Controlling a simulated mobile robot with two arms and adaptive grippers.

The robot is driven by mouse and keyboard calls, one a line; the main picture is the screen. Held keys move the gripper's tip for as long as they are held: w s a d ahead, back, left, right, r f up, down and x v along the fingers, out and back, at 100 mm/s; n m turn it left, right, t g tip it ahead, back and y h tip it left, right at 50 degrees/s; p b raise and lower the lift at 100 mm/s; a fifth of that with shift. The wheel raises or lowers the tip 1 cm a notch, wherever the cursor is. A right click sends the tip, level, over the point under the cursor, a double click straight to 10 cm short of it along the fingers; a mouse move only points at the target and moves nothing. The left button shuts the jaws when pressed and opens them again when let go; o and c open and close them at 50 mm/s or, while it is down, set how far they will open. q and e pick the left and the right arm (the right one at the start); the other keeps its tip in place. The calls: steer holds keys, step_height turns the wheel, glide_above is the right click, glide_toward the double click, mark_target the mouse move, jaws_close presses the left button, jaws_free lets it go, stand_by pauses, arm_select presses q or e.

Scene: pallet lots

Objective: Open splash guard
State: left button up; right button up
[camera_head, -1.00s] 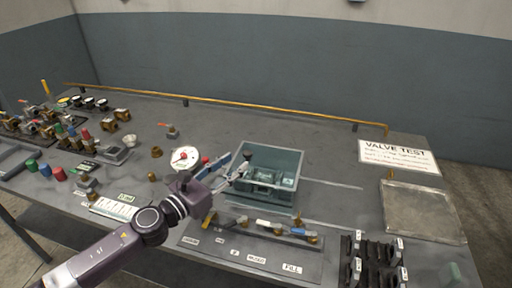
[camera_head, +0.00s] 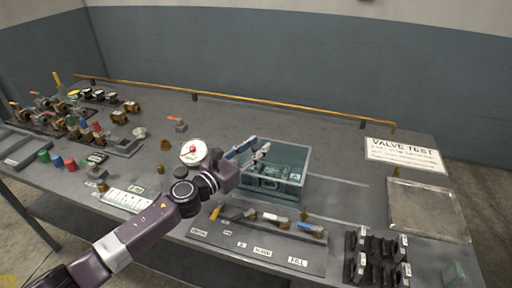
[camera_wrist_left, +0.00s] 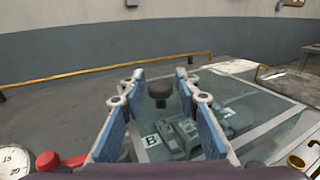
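The splash guard (camera_head: 292,191) is a see-through teal box on the bench, right of centre in the head view. Grey blocks show through it; one carries a "B" label in the wrist view. My left gripper (camera_head: 252,149) is open at the guard's left rear side. In the left wrist view, the blue fingers of my left gripper (camera_wrist_left: 160,78) stand apart on either side of a dark round knob (camera_wrist_left: 159,90). I cannot tell whether the fingers touch the knob. The guard's clear panel (camera_wrist_left: 245,100) spreads below and right of it. My right gripper is out of view.
A white dial gauge (camera_head: 193,152) stands just left of my gripper. A plate with several coloured-handled valves (camera_head: 275,219) lies in front of the guard. Black clamps (camera_head: 377,260) stand front right, near a "VALVE TEST" sign (camera_head: 404,155). A yellow rail (camera_head: 240,98) runs along the back.

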arm_select(q)
jaws_close()
steer(key=shift+s+d, duration=0.15)
steer(key=shift+d, duration=0.3)
steer(key=s+d+p, duration=0.1)
steer(key=s+d, duration=0.2)
steer(key=d, duration=0.5)
steer(key=s+d+p, duration=0.2)
steer(key=d, duration=0.7)
steer(key=shift+s+d, duration=0.3)
steer(key=shift+s, duration=0.1)
steer(key=shift+o, duration=1.8)
jaws_free()
steer(key=v, duration=1.2)
